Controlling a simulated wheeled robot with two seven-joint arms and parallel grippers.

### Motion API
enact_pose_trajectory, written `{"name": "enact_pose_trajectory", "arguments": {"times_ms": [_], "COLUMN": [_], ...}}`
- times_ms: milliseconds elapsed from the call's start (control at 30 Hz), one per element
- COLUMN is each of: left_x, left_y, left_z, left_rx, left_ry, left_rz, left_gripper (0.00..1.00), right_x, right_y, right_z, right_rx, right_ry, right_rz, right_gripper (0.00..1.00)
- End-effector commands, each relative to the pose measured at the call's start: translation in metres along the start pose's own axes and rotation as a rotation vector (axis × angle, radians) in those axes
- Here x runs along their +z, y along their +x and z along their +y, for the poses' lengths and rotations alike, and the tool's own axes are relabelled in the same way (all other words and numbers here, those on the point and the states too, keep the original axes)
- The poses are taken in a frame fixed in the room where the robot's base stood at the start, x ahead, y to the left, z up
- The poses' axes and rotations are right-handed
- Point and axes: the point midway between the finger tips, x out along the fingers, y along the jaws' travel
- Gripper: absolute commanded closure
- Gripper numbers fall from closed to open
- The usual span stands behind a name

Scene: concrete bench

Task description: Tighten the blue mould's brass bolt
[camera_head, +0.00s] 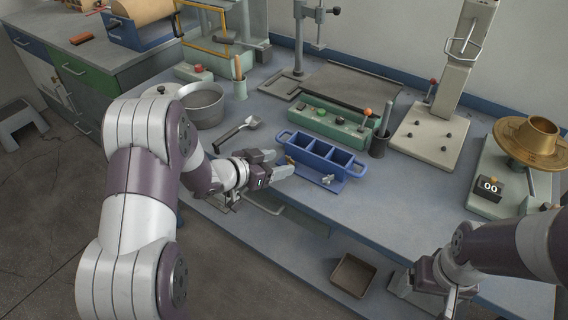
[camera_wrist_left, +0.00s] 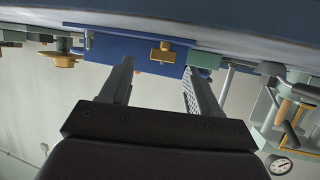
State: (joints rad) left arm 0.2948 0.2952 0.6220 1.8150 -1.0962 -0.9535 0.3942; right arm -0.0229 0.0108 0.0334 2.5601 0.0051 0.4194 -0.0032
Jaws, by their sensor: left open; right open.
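The blue mould (camera_head: 345,158), a three-compartment box with end handles, stands near the bench's front edge. It also shows in the left wrist view (camera_wrist_left: 120,47), upside down. Its brass bolt (camera_wrist_left: 163,53) shows on the near face there; in the head view the brass bolt (camera_head: 290,160) is small beside the fingertips. My left gripper (camera_head: 281,164) is open and empty at the mould's left end. In the left wrist view the brass bolt appears between its fingers (camera_wrist_left: 160,66); I cannot tell any contact. My right gripper (camera_head: 432,288) is low at the bottom right, its fingertips unclear.
A silver wing nut (camera_head: 328,179) sits at the mould's front. Behind is a green block with knobs (camera_head: 325,122); a dark cup (camera_head: 379,146) stands right. A scoop (camera_head: 236,132) and metal pot (camera_head: 203,106) lie left. A brown tray (camera_head: 354,274) sits below the bench front.

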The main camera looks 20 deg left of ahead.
Motion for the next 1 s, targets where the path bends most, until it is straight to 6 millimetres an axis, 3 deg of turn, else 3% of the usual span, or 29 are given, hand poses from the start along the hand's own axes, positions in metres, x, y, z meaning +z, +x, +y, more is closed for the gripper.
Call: {"name": "enact_pose_trajectory", "arguments": {"times_ms": [200,467,667,767,1000], "left_x": [0.000,-0.001,-0.001,-0.002,-0.009], "left_y": [0.027,0.029,0.029,0.029,0.027], "left_z": [0.000,0.000,0.000,0.000,-0.006], "left_rx": [0.000,-0.001,-0.001,0.001,0.162], "left_ry": [0.001,0.000,0.000,0.001,0.067], "left_rz": [0.000,0.000,0.000,0.000,0.001], "left_gripper": [0.38,0.38,0.95,0.95,0.95], "right_x": [0.000,0.000,0.000,0.000,-0.005], "right_y": [0.004,0.004,0.004,0.003,-0.041], "right_z": [0.000,0.000,0.000,0.000,0.000], "right_rx": [0.000,0.000,0.000,0.000,0.000], "right_ry": [0.000,0.000,0.000,0.000,0.000], "right_rz": [0.000,0.000,0.000,0.000,0.001], "right_gripper": [0.15,0.15,0.15,0.15,0.15]}}
